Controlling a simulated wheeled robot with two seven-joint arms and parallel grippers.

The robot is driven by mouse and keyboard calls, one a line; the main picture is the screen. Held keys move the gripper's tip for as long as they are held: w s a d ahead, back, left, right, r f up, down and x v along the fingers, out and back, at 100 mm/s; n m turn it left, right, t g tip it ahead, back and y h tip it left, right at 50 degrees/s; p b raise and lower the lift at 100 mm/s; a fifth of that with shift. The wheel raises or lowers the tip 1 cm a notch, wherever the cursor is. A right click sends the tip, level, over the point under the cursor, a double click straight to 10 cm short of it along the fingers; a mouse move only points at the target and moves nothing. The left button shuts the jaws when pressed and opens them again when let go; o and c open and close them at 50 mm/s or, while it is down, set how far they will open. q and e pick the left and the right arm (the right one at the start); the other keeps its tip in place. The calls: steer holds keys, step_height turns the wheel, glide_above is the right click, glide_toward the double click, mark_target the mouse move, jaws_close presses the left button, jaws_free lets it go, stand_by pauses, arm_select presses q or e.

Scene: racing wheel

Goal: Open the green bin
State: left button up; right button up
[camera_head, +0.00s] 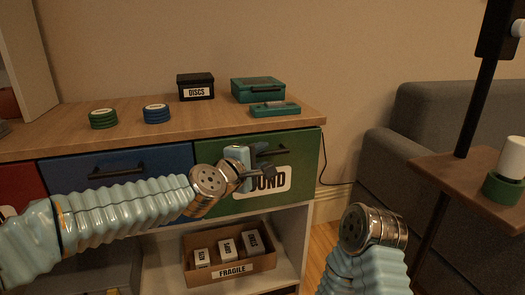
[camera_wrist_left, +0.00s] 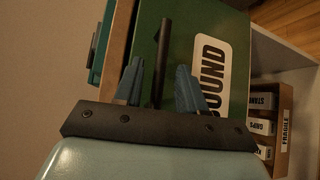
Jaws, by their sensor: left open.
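The green bin (camera_head: 303,150) is the drawer front at the right end of the wooden cabinet. It bears a white label, partly hidden by my gripper in the head view, that reads "SOUND" in the wrist view. Its front looks about flush with the cabinet, so it appears closed. My left gripper (camera_head: 258,160) is at the upper middle of this front. In the left wrist view its two blue fingers (camera_wrist_left: 158,88) are apart, with the dark bar handle (camera_wrist_left: 163,50) between them. I cannot tell whether they touch it. My right forearm shows at lower right; its gripper does not.
A blue drawer (camera_head: 165,158) adjoins at left. On the cabinet top are a black "DISCS" box (camera_head: 195,87), teal cases (camera_head: 258,90) and disc stacks (camera_head: 103,118). A "FRAGILE" crate (camera_head: 230,268) sits on the shelf below. A side table (camera_head: 455,180) stands right.

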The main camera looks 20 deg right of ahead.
arm_select(q)
steer(key=shift+x, duration=0.8)
jaws_close()
